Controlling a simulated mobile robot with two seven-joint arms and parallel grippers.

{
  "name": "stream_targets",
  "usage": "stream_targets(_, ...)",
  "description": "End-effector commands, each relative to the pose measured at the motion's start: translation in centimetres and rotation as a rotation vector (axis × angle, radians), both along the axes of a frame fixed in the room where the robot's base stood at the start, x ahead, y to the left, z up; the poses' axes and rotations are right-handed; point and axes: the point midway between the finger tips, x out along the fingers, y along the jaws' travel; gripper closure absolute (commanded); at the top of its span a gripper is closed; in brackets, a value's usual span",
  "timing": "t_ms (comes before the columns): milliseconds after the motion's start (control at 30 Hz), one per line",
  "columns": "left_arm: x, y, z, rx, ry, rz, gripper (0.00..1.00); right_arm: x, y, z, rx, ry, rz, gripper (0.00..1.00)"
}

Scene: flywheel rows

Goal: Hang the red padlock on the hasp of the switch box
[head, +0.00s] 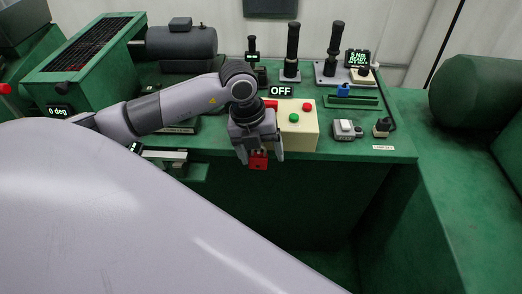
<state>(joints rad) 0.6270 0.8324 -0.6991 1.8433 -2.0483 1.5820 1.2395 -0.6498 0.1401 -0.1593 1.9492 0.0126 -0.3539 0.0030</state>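The red padlock (258,162) shows low between the fingers of my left gripper (260,157), at the front edge of the green bench. The fingers point down and stand apart, with a gap between the padlock and the right finger. I see no clear grip on it; what bears the padlock is hidden. The cream switch box (303,135) stands just right of and behind the gripper, with a green and a red button and an "OFF" sign above. A red part shows at its upper left; the wrist hides that side, and I cannot make out the hasp. My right gripper is out of view.
The green bench (220,148) holds a grey motor (182,43), upright black-handled levers (292,50), a small grey device (346,130) and a readout (357,58). A green cylinder (480,92) stands at the right. My own pale body covers the lower left.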

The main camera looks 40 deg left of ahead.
Motion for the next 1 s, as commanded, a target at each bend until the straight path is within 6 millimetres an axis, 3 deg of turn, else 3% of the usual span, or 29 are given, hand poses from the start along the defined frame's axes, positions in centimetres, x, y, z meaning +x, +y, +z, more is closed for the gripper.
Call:
stream_targets(267, 0.0, 0.1, 0.3, 0.001, -0.001, 0.000, 0.24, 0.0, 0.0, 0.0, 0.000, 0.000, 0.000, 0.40)
stream_targets(700, -0.7, 1.1, 6.3, 0.000, -0.002, -0.001, 0.24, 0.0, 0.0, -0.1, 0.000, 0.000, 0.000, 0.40)
stream_targets(1000, -0.8, 1.3, 7.0, 0.000, 0.000, 0.000, 0.24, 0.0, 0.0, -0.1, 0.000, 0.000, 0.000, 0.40)
